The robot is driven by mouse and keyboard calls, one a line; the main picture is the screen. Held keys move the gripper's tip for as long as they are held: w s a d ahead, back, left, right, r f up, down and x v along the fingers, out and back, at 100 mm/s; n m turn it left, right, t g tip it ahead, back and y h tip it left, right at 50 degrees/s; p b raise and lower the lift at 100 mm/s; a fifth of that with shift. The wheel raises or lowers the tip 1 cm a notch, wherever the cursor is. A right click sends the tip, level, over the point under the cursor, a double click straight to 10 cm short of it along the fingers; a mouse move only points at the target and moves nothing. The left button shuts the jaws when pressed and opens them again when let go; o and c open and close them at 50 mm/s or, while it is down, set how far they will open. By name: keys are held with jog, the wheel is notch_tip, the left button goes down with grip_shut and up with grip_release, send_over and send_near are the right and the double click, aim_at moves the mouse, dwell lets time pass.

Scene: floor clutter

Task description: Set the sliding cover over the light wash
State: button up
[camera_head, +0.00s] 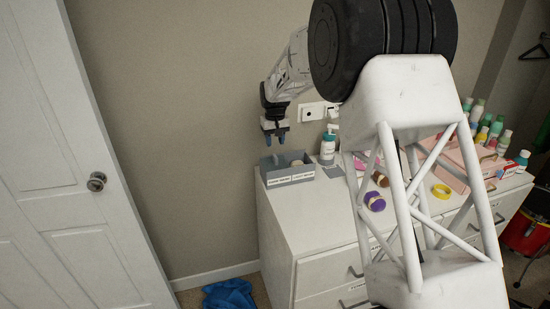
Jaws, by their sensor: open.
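A small grey box (312,172) stands on the left end of the white dresser top. Its front carries two white labels side by side; the print is too small to read for sure. A darker grey panel, apparently the sliding cover (270,162), lies at the left part of the box. A small pale item (297,163) shows in the right part.
Purple-and-tan jars (374,201), a yellow ring (441,191), a pink bin (462,170) and several bottles lie further right. A blue cloth (229,295) lies on the floor.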

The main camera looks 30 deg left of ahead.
aim_at(275, 156)
jog(key=shift+f, duration=0.1)
jog(key=shift+f, duration=3.8)
grip_shut()
